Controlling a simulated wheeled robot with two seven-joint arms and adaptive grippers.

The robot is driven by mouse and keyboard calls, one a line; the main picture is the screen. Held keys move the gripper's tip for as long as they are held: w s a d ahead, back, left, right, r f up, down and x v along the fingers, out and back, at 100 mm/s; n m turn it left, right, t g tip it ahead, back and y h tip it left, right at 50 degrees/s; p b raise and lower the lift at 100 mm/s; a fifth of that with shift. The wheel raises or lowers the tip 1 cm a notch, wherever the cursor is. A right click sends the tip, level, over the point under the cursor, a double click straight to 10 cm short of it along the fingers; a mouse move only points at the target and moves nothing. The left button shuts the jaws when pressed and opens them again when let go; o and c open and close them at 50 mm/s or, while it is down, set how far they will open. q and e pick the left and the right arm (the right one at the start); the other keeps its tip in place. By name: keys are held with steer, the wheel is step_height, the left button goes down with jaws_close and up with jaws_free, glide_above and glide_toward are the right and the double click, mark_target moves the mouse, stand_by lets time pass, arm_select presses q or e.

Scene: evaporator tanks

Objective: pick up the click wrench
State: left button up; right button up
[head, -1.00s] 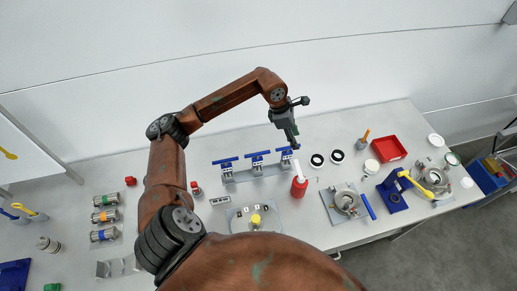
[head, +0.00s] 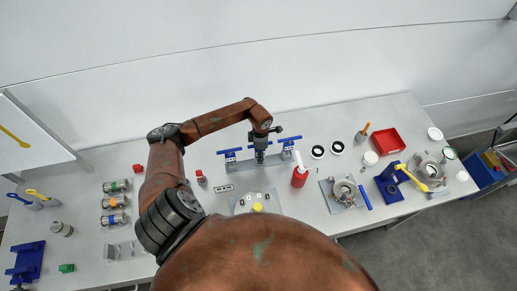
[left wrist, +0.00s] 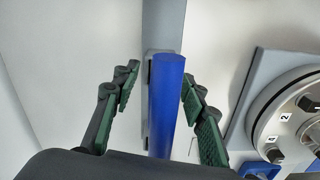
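Three blue-handled tools sit in a row on a grey rack (head: 279,160) at the back of the bench; the left one (head: 230,151) and the right one (head: 289,139) show clearly. The middle one is mostly hidden by my left gripper (head: 260,157), which points down over it. In the left wrist view a blue handle (left wrist: 166,105), seemingly the click wrench's, lies between the fingers of my left gripper (left wrist: 158,90). The green-padded fingers are open, one on each side, with gaps visible. My right gripper is out of view.
A small red-topped item (head: 200,176) is to the left.

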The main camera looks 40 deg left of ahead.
arm_select(q)
steer(key=shift+f, duration=0.25)
steer(key=shift+c, duration=0.6)
jaws_close()
steer(key=shift+r, duration=0.1)
